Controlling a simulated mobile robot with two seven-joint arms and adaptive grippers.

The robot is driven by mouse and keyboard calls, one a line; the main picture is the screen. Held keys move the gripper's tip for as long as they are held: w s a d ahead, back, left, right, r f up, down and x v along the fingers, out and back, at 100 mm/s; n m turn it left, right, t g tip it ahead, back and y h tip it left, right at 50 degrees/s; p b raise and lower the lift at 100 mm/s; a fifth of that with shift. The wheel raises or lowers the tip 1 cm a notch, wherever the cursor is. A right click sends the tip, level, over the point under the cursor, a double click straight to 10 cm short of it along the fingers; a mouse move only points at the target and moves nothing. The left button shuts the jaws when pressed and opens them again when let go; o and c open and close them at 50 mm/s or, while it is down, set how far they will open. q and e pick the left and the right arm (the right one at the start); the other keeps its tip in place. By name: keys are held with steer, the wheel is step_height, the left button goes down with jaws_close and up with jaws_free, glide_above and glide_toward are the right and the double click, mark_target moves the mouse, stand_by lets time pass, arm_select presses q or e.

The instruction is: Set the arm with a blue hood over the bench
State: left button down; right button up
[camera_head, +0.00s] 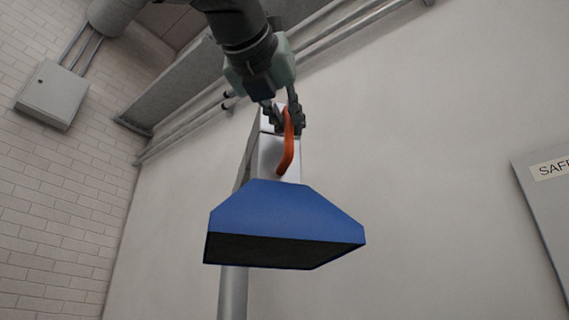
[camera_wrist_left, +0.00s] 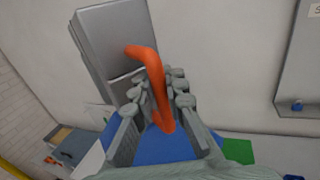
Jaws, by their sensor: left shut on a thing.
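The blue hood (camera_head: 285,215) hangs in the middle of the head view, its dark open underside facing down. Above it is the grey metal arm (camera_head: 268,155) that carries it, with a curved orange handle (camera_head: 286,150). My left gripper (camera_head: 284,118) comes in from above and is shut on the orange handle. In the left wrist view, the handle (camera_wrist_left: 155,85) passes between the fingers. The grey arm (camera_wrist_left: 112,38) lies beyond it, and part of the blue hood (camera_wrist_left: 160,148) shows below the fingers. The right gripper is not in view. The bench cannot be clearly made out.
A grey post (camera_head: 233,292) stands below the hood. Pipes (camera_head: 185,132) run along the wall behind. A grey box (camera_head: 52,96) is on the brick wall at left. A panel with lettering (camera_head: 545,200) is at right. A green patch (camera_wrist_left: 238,151) lies low in the wrist view.

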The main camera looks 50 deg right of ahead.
arm_select(q)
steer(key=shift+s+d, duration=0.1)
steer(key=shift+s, duration=0.1)
steer(key=c, duration=1.6)
jaws_free()
steer(key=shift+s, duration=0.15)
steer(key=shift+o, duration=0.3)
steer(key=shift+w, duration=0.2)
steer(key=v, duration=1.2)
